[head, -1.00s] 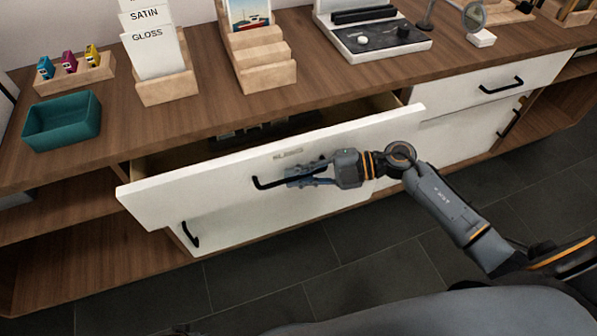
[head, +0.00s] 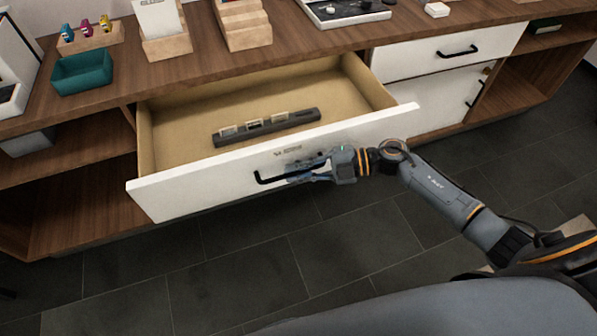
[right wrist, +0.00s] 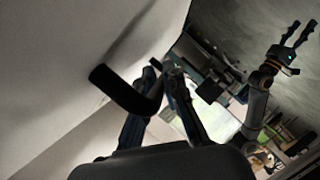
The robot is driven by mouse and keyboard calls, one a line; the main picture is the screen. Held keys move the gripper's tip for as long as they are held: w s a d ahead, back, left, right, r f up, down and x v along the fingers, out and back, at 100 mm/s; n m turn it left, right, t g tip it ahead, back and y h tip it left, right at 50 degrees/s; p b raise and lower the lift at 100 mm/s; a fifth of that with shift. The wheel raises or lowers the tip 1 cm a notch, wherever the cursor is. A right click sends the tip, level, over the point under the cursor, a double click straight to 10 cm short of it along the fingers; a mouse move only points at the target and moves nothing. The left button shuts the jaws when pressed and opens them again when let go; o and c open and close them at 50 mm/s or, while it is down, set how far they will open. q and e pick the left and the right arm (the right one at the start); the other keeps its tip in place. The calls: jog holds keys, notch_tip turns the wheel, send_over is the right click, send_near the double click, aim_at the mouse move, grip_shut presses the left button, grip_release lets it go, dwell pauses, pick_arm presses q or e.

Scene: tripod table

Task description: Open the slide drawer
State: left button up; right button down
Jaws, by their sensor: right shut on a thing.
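The slide drawer (head: 190,190) has a white front and stands well out from the wooden counter. Its tan inside (head: 200,115) is exposed, with a dark slide holder (head: 265,127) lying in it. My right gripper (head: 290,176) is shut on the black bar handle (head: 262,180) of the drawer front. In the right wrist view the handle (right wrist: 120,90) runs in between the fingers (right wrist: 160,85). My left gripper is not in the head view; a raised open gripper (right wrist: 295,38) shows at the upper right of the wrist view.
A teal bin (head: 82,72), card stands (head: 165,45) and small bottles (head: 86,28) stand on the counter. A second white drawer (head: 445,53) to the right is closed. Open shelves lie at both sides. The dark tiled floor (head: 250,265) in front is clear.

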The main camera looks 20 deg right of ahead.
dwell(0.3)
jog(key=c, duration=1.7)
grip_release()
jog(key=v, duration=1.2)
